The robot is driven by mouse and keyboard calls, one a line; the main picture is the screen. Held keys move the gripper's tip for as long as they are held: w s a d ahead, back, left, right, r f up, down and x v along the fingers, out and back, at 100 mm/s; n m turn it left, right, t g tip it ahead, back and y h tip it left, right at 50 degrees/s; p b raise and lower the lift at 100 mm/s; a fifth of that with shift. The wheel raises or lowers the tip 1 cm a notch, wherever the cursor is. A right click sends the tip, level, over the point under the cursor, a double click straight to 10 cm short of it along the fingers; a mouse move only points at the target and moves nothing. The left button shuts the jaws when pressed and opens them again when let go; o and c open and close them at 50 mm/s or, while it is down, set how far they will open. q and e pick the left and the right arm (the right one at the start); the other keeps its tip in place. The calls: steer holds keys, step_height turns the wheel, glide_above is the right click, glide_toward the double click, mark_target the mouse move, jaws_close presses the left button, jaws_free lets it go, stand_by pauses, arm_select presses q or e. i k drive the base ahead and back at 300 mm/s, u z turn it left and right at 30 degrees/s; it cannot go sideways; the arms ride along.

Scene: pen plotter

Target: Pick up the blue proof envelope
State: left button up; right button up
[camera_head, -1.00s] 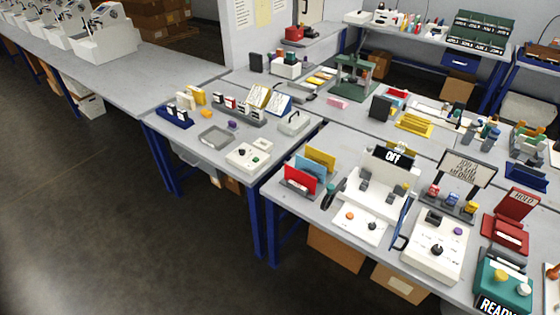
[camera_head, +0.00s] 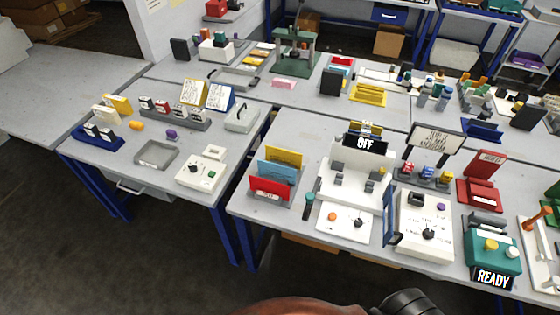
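A blue envelope-like card (camera_head: 276,171) stands upright in a grey rack on the near table, left of the white machine. A red card (camera_head: 269,187) stands in front of it and hides its lower part. A yellow card (camera_head: 286,156) stands behind it. I cannot read any label that names it a proof envelope. Neither gripper shows clearly. Only a brown rounded part and a black part, seemingly mine, show at the bottom edge, well below the rack and apart from it.
A white machine (camera_head: 351,184) with an "OFF" sign (camera_head: 365,142) stands right of the rack. A white control box (camera_head: 424,228) and a teal box (camera_head: 494,253) with a "READY" sign are further right. A grey tray (camera_head: 156,153) lies on the left table. A gap separates the tables.

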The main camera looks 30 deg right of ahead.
mark_target(271, 169)
steer(key=z, duration=0.7)
steer(key=i, duration=0.85)
steer(key=z, duration=0.85)
